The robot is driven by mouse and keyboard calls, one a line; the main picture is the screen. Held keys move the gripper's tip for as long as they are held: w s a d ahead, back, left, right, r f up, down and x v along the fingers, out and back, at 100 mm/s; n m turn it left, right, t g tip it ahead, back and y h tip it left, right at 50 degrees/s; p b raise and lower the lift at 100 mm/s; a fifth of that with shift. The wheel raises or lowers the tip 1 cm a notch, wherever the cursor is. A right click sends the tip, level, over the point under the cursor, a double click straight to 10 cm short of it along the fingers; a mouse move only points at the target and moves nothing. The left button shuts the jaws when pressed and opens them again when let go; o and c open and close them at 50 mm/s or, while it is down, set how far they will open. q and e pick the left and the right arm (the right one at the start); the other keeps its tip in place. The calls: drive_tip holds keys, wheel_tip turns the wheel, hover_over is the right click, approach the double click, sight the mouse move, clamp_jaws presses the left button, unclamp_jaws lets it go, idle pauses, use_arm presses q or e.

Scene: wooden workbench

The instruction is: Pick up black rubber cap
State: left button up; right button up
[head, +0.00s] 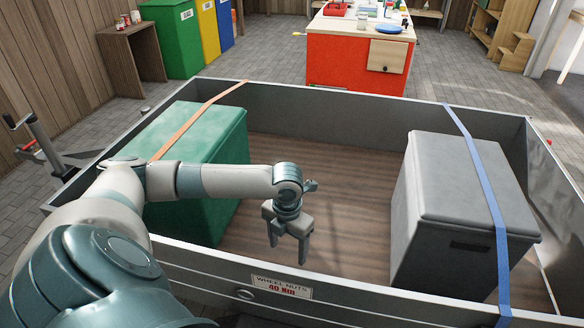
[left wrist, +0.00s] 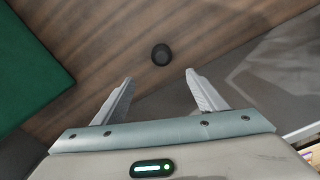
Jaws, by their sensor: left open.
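A small round black rubber cap (left wrist: 161,54) lies on the brown wooden floor of the trailer in the left wrist view. It sits ahead of the fingertips, between their lines, and is not touched. My left gripper (left wrist: 157,78) is open and empty above the floor. In the head view my left gripper (head: 287,243) points down inside the trailer, between the green box and the grey box. I cannot make out the cap in the head view. My right gripper is not in view.
The grey trailer (head: 330,103) has raised walls around its wooden bed. A green box (head: 195,135) with an orange strap stands left, and a grey box (head: 455,180) with a blue strap right. A red workbench (head: 340,62) stands behind.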

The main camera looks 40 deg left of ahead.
use_arm(q)
wheel_tip(320, 180, down, 11)
drive_tip(key=shift+r+b, duration=0.1)
drive_tip(key=shift+b, duration=0.3)
drive_tip(key=shift+f, duration=0.7)
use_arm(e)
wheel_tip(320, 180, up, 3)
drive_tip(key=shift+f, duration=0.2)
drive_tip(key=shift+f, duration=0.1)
use_arm(q)
drive_tip(key=shift+f, duration=0.1)
